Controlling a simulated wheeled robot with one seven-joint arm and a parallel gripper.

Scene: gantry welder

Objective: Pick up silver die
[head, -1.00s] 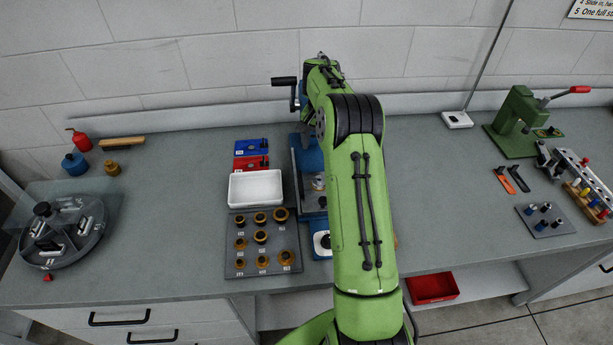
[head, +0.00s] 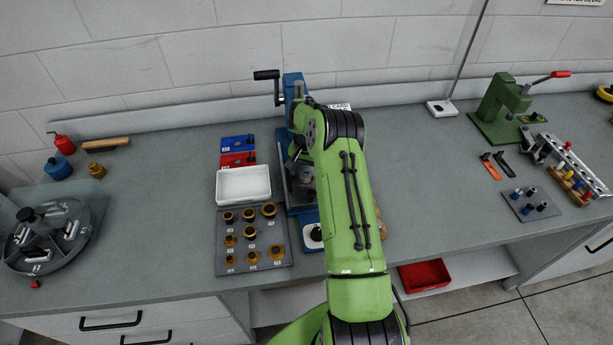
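A blue hand press (head: 294,92) with a black crank stands against the wall at the centre. A small silvery piece, perhaps the silver die (head: 306,174), shows in part low in the press, beside my arm. My green arm reaches over the bench and hides the press's right side. My gripper (head: 298,160) is a dark shape at the arm's far end, close above the silvery piece. Its fingers are mostly hidden, and I cannot tell whether they touch the piece or are open.
Left of the press are a white tray (head: 243,198), a grey board of brass-coloured dies (head: 285,255), and blue and red boxes. A round grey carousel (head: 80,250) stands far left. A green press (head: 497,112) stands at right.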

